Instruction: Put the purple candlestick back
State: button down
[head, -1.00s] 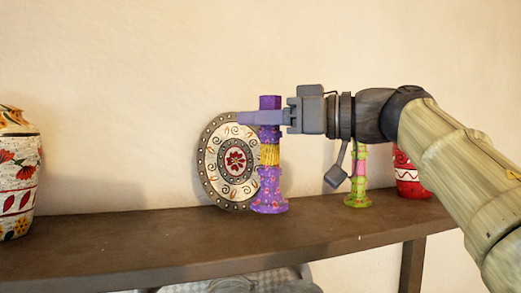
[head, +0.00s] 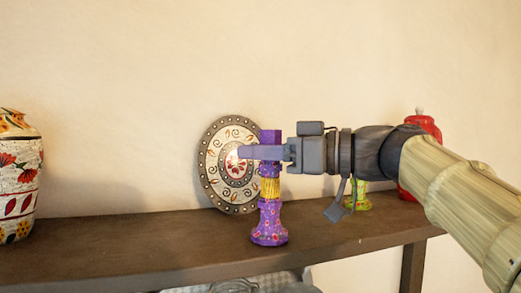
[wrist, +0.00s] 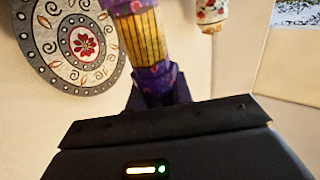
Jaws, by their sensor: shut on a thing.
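The purple candlestick (head: 269,222) has a yellow middle band and stands upright at the front part of the wooden shelf (head: 130,250). My gripper (head: 268,153) is shut on its upper part, coming in from the right. In the head view its base appears at the shelf's front edge; I cannot tell whether it touches the board. In the wrist view the candlestick (wrist: 143,38) shows in the jaws, with its ends partly out of sight or hidden.
A round decorated plate (head: 222,185) leans on the wall just behind the candlestick. A green candlestick (head: 360,197) and a red jar (head: 427,125) stand at the right, partly behind my arm. A floral vase (head: 18,180) stands at the far left. Shelf between vase and plate is clear.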

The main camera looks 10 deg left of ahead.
jog(key=shift+f, duration=0.1)
jog(key=c, duration=1.3)
grip_release()
jog(key=shift+o, duration=0.2)
jog(key=s+d+b, duration=0.1)
jog(key=d+b, duration=0.2)
jog(key=d, duration=0.9)
jog(key=shift+s+b, duration=0.2)
jog(key=shift+b, duration=0.1)
jog(key=shift+a, duration=0.1)
jog(key=shift+w, duration=0.1)
